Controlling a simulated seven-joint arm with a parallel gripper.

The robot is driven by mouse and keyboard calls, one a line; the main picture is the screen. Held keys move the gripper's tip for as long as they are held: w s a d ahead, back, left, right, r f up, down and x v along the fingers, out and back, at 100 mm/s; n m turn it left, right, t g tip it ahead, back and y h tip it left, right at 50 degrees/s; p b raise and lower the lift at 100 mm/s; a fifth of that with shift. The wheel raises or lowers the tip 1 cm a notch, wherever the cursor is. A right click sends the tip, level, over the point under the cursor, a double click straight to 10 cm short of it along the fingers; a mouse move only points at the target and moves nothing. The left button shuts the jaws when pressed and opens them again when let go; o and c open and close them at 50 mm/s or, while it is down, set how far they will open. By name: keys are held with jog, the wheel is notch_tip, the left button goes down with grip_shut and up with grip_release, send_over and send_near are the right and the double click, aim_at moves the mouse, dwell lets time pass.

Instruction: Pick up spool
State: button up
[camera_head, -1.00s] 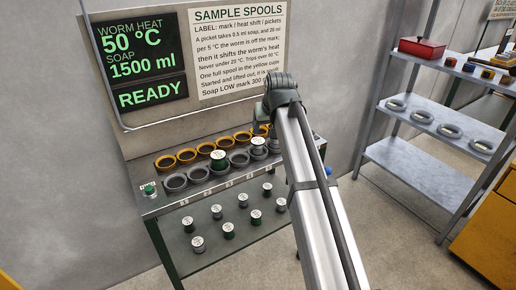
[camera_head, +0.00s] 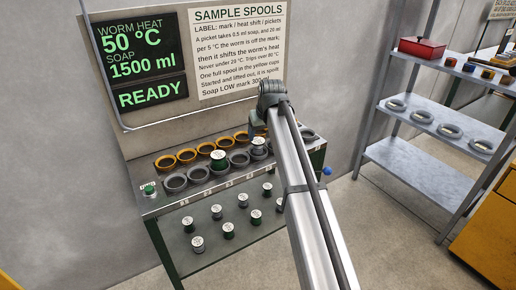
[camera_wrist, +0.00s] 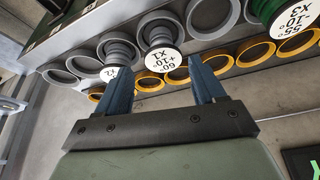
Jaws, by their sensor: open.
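In the wrist view my gripper (camera_wrist: 161,88) has its two blue fingers apart with nothing between the tips. Just beyond them stands a grey spool (camera_wrist: 158,32) with a white label reading 60°, +10°, X1. To its left is another grey spool labelled X2 (camera_wrist: 117,50), partly behind the left finger. A green spool labelled X3 (camera_wrist: 262,10) is at the upper right. In the head view a green-sided spool (camera_head: 218,160) and a grey spool (camera_head: 259,149) stand in the grey cups. My gripper's fingers are hard to make out there. Which spool the task means cannot be told.
Yellow cups (camera_head: 186,156) line the back of the bench, with grey cups (camera_head: 175,182) in front. Several spools (camera_head: 228,230) stand on the lower shelf. A green button (camera_head: 150,190) is at the bench's left end. The sign panel (camera_head: 237,50) stands behind.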

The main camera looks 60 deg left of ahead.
aim_at(258, 142)
jog(key=shift+a+x, duration=0.2)
jog(key=shift+x, duration=3)
jog(key=shift+s+r, duration=0.1)
jog(key=c, duration=0.8)
